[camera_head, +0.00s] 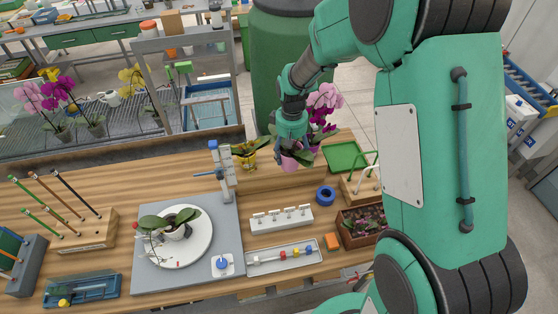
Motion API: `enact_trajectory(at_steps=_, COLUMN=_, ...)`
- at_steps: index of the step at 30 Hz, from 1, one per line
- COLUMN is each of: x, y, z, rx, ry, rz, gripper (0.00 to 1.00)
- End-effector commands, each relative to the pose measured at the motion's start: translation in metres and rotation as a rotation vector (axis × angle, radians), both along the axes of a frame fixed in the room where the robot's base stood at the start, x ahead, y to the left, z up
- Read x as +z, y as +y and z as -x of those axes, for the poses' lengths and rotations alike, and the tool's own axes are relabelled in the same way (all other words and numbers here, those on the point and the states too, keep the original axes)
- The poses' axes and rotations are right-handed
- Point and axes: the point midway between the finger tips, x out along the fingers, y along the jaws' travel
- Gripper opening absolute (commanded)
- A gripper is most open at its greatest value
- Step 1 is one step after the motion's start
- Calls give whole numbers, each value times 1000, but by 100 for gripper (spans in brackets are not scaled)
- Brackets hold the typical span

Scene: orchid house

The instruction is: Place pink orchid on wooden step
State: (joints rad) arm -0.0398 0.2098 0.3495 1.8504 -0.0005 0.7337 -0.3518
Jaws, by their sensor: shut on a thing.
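The pink orchid (326,97) shows pale pink blooms just right of my gripper. My gripper (290,143) points down and is shut on it; the fingers are small and partly hidden by leaves. A pink pot (291,162) shows right below the fingers. Darker magenta blooms (320,128) overlap this group, so I cannot fully tell which stem belongs to which pot. The wooden step (270,184) is a raised wooden ledge at the back of the bench, below the pot in the picture. I cannot tell whether the pot touches it.
A yellow pot with leaves (245,152) stands left of the pink pot. A blue-topped stand (226,170) rises nearby. A green tray (345,156) lies to the right. A white rack (281,219), a blue ring (325,195) and a potted plant on a white disc (197,243) occupy the front.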

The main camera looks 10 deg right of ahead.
Motion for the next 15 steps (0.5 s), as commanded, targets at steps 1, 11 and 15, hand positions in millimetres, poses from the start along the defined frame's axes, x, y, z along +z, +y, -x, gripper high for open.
enact_trajectory(at_steps=1, x=-19, y=0, z=1, rx=0, ry=3, rz=0, gripper=25)
enact_trajectory(at_steps=11, x=-89, y=0, z=-1, rx=0, ry=-2, rz=0, gripper=25)
enact_trajectory(at_steps=15, x=-97, y=0, z=-2, rx=0, ry=-3, rz=0, gripper=25)
